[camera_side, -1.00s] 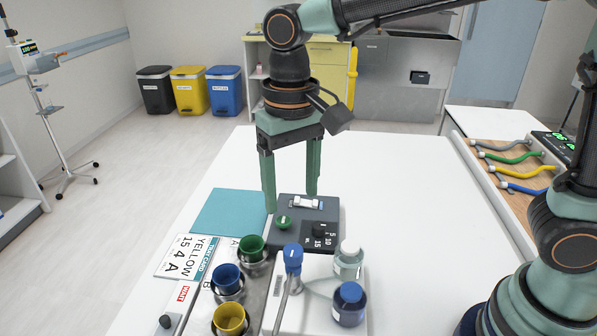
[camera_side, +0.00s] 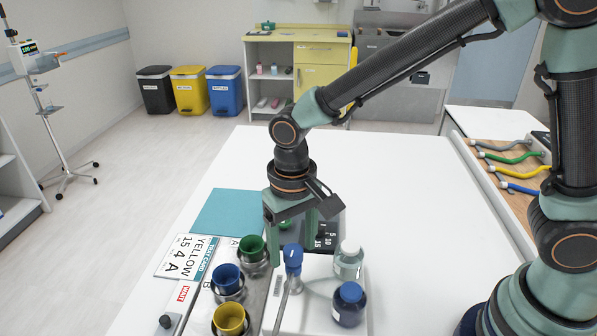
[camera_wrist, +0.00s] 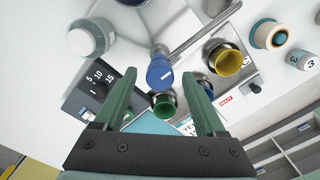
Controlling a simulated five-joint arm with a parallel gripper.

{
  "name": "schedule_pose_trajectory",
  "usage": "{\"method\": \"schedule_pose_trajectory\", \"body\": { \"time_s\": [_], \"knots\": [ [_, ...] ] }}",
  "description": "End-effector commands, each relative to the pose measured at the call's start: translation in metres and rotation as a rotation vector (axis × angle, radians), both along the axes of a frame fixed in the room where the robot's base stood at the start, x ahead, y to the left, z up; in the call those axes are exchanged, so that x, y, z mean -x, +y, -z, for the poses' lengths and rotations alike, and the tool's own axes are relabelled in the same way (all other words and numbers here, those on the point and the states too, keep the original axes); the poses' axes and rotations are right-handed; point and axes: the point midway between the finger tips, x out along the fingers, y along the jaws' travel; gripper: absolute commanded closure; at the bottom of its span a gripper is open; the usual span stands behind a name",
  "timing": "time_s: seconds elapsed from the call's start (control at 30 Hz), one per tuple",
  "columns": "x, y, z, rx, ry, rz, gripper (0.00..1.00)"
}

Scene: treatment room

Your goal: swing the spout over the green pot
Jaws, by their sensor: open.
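The spout (camera_side: 281,305) is a thin metal tube below a blue knob (camera_side: 293,257). In the side view it runs toward the bottom edge, right of the yellow pot, and not over the green pot (camera_side: 250,246). The green pot sits in a metal cup, left of the knob. My gripper (camera_side: 291,248) is open and empty, pointing down just behind the knob. In the wrist view the knob (camera_wrist: 160,73) shows between the fingertips, apart from both. The spout (camera_wrist: 200,35) runs to the upper right there, and the green pot (camera_wrist: 164,106) lies nearer the gripper base.
Blue (camera_side: 227,278) and yellow (camera_side: 230,319) pots stand in a row with the green one. A white-capped bottle (camera_side: 348,261) and a dark blue bottle (camera_side: 349,304) stand right of the knob. A dark control box (camera_side: 328,232) is partly hidden by my gripper. The table is clear at right.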

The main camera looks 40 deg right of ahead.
Motion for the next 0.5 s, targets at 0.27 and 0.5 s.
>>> {"method": "schedule_pose_trajectory", "body": {
  "time_s": [0.27, 0.5],
  "knots": [
    [0.0001, -0.0001, -0.0003, 0.000, 0.000, 0.000, 0.77],
    [0.0001, -0.0001, -0.0005, 0.000, 0.000, 0.000, 1.00]
  ]
}}
